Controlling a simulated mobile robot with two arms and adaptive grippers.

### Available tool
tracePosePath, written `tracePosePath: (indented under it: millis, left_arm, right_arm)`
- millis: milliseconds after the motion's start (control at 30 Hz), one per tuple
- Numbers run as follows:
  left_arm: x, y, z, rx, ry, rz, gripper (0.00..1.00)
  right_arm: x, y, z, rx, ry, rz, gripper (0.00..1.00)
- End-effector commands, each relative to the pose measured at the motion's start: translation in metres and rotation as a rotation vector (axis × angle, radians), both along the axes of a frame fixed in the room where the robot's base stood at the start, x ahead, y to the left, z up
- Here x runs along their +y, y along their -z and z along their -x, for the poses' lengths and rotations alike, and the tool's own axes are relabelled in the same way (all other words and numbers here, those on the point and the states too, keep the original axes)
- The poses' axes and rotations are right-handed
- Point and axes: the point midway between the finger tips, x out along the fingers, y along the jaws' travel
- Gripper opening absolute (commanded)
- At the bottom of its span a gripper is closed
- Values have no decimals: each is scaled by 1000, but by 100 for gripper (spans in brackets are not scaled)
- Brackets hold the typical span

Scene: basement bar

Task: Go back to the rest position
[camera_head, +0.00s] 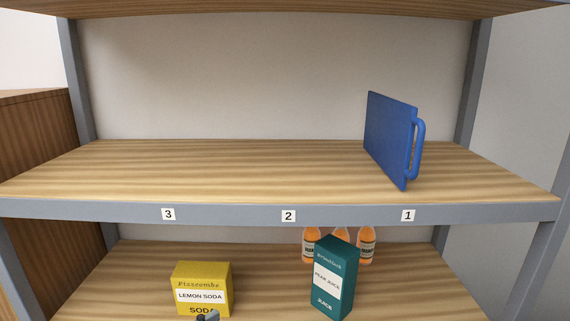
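A small dark grey piece, which looks like the tip of my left gripper (208,316), shows at the bottom edge, in front of the yellow lemon soda box (203,284). The rest of it is cut off by the frame, so I cannot tell if its fingers are open or shut. My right gripper is not in view. A flat blue case with a side handle (388,138) stands upright on the middle shelf (230,170), behind label 1.
A teal pear juice carton (333,280) stands on the lower shelf, with several orange bottles (366,246) behind it. The middle shelf is bare behind labels 2 and 3. Grey shelf posts rise at both sides. A brown wooden cabinet (35,145) stands at left.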

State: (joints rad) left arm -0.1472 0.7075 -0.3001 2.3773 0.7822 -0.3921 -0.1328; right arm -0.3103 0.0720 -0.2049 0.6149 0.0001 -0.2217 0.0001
Motion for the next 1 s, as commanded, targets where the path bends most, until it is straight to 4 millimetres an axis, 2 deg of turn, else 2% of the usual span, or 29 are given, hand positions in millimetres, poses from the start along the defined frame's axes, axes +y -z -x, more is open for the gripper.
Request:
tracePosePath:
  millis: [100,267,400,533,700,800,1000]
  left_arm:
    - [0,17,3,46,-19,-35,95]
    - [3,48,9,129,-56,-106,95]
    - [12,82,18,234,-110,-183,95]
    - [28,124,35,381,-186,-273,95]
    - [62,182,76,632,-324,-402,95]
    - [81,206,104,771,-398,-461,95]
    - [113,238,165,1027,-527,-548,95]
  right_arm:
    - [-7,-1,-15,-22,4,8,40]
    - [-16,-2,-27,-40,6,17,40]
    - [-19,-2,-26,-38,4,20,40]
    - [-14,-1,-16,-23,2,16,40]
    - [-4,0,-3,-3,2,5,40]
    - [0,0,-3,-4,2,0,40]
    - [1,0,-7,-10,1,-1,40]
